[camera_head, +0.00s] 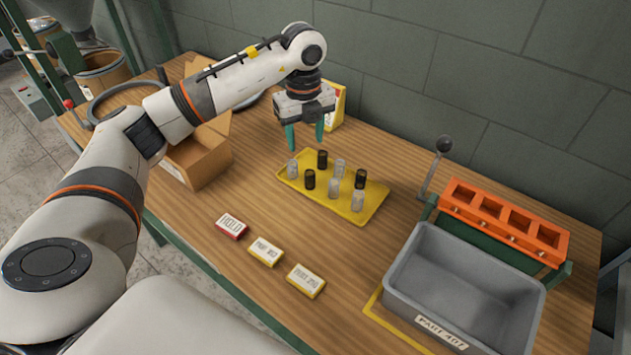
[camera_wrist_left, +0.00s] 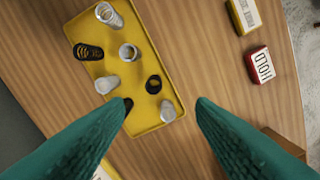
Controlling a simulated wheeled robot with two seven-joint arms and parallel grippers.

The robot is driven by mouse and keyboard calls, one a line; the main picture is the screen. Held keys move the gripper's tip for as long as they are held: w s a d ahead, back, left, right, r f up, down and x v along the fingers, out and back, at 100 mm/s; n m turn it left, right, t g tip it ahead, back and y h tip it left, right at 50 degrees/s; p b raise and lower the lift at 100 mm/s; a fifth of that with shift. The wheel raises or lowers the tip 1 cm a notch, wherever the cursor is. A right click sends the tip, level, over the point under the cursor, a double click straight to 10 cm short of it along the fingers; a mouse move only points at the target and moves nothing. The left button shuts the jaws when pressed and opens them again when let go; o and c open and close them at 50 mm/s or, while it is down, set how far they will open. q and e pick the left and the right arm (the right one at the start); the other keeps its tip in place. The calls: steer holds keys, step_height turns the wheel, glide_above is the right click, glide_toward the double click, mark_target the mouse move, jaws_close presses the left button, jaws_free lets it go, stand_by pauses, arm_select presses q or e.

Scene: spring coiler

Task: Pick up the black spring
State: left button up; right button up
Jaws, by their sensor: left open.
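Three black springs stand on a yellow tray (camera_head: 374,204): one at the back (camera_head: 322,159), one at the front left (camera_head: 310,179), one toward the right (camera_head: 361,178). Several silver springs, such as one at the left end (camera_head: 292,168), stand among them. My left gripper (camera_head: 305,138) is open and empty, above the tray's left end, its teal fingers pointing down. In the left wrist view, one black spring (camera_wrist_left: 153,85) shows near the gap between the fingers (camera_wrist_left: 163,102). Another black spring (camera_wrist_left: 88,51) is farther off; the third (camera_wrist_left: 127,104) is partly hidden by a finger.
A red HOLD box (camera_head: 231,227) and two yellow boxes (camera_head: 264,251) (camera_head: 306,281) lie in front of the tray. A grey bin (camera_head: 465,288) and an orange rack (camera_head: 504,222) stand at right. An open cardboard box (camera_head: 200,157) is at left, a yellow-white box (camera_head: 335,107) behind.

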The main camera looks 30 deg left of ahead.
mark_target(310, 172)
arm_select(q)
steer(key=shift+w+f, duration=0.3)
steer(key=shift+f, duration=0.35)
steer(key=shift+w+f, duration=0.3)
steer(key=shift+f, duration=0.3)
steer(key=f+p, duration=0.1)
steer(key=f, duration=0.4)
steer(key=shift+s+f, duration=0.15)
steer(key=shift+s, duration=0.05)
step_height(310, 172, down, 4)
steer(key=shift+w+d+f+p, duration=0.1)
steer(key=shift+d+p, duration=0.05)
steer(key=shift+p, duration=0.85)
steer(key=shift+f, duration=0.55)
steer(key=c, duration=1.1)
arm_select(e)
step_height(310, 172, up, 2)
steer(key=shift+w+r, duration=0.15)
steer(key=shift+r, duration=0.1)
